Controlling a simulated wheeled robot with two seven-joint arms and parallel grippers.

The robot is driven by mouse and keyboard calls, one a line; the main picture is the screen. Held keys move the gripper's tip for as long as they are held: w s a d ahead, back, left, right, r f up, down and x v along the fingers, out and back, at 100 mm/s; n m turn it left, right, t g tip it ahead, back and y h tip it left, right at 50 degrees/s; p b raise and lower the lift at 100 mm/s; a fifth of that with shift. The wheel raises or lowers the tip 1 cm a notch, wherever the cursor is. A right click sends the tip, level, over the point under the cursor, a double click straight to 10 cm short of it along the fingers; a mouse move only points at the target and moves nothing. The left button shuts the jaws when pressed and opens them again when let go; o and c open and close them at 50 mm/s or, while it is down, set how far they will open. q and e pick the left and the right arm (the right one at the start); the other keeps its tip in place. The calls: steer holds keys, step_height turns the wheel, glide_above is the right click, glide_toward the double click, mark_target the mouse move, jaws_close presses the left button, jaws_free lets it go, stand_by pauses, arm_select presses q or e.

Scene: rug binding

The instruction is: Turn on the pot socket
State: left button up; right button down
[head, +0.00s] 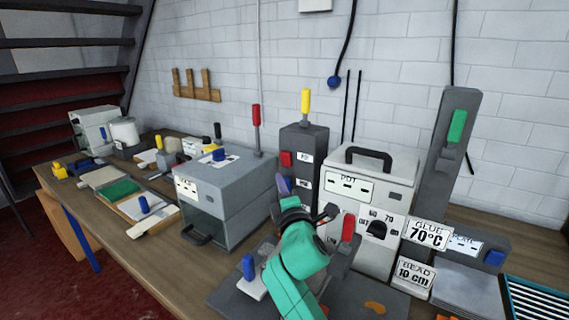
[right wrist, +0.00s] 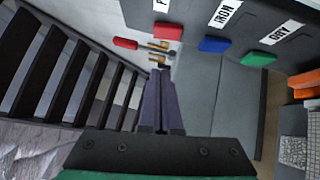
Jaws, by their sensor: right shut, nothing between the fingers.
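A dark grey socket tower (head: 312,143) stands left of the white pot box (head: 400,172), which carries a POT sign and a black dial. In the right wrist view the tower's face has white labels: one cut off, starting with P, then IRON and DRY. A red switch (right wrist: 167,31) sits by the P label, a blue switch (right wrist: 215,45) by IRON and a green switch (right wrist: 257,58) by DRY. A red switch (head: 286,159) shows in the head view. My right gripper (head: 284,184) is shut and empty in front of the tower; contact cannot be told. My left gripper is out of view.
A grey box (head: 225,178) with a glass front stands left of the tower. A red-handled lever (head: 348,229) is close right of my gripper. Signs reading GLUE 70°C (head: 427,233) and BEAD 10 cm (head: 415,273) stand at the right. Tools fill the bench's left part.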

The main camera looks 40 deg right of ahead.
mark_target(281, 156)
steer(key=w+d, duration=0.1)
steer(key=w+d+r, duration=0.1)
steer(key=w+d, duration=0.3)
steer(key=shift+w+d+r, duration=0.1)
steer(key=shift+r, duration=0.15)
steer(key=shift+d, duration=0.4)
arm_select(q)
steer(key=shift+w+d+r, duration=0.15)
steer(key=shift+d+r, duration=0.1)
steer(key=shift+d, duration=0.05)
arm_select(e)
steer(key=shift+a+r, duration=0.1)
